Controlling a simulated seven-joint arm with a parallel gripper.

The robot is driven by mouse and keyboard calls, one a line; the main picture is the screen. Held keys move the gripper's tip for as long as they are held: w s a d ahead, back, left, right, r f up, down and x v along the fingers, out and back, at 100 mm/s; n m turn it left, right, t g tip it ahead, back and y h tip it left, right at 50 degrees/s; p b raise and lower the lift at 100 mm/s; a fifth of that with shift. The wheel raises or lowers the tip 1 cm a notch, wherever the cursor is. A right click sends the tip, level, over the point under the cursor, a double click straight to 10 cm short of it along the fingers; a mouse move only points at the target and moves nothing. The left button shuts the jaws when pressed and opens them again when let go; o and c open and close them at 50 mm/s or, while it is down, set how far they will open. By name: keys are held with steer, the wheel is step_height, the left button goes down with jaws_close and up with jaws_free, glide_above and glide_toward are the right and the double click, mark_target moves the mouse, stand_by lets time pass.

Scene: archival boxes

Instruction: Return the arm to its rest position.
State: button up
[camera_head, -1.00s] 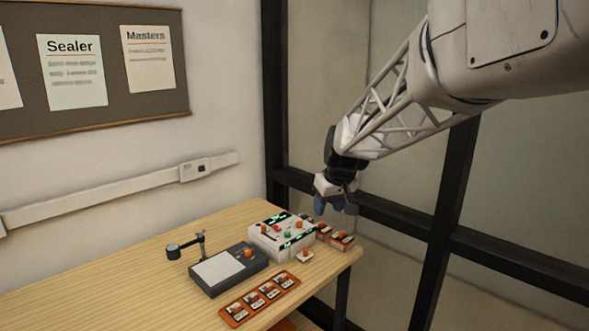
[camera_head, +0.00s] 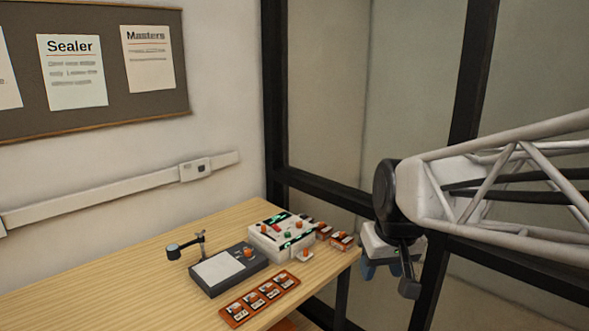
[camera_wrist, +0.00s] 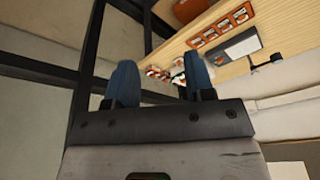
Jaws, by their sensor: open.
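My gripper (camera_head: 388,270) hangs in the air to the right of the wooden table (camera_head: 130,270), beyond its right end, in the head view. In the wrist view my gripper (camera_wrist: 160,85) shows two blue fingers set wide apart with nothing between them. My lattice arm reaches in from the right edge of the head view. The gripper touches nothing that I can see. The lower part of the fingers is partly hidden by the wrist in the head view.
On the table stand a white device (camera_head: 282,238) with coloured knobs, a dark unit (camera_head: 228,270) with a pale plate, and an orange strip (camera_head: 260,298) of several cards. Small orange items (camera_head: 340,240) lie at the right end. Dark window frames (camera_head: 470,80) stand behind my arm.

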steer(key=s+d+f+m, duration=0.1)
steer(key=s+f, duration=0.1)
steer(key=s, duration=0.5)
steer(key=s+d+f, duration=0.1)
steer(key=s+f, duration=0.1)
steer(key=s, duration=0.4)
steer(key=shift+s+d+f+m+h, duration=0.15)
steer(key=shift+s+d+m+h, duration=0.2)
steer(key=shift+s+m+h, duration=0.05)
stand_by(0.4)
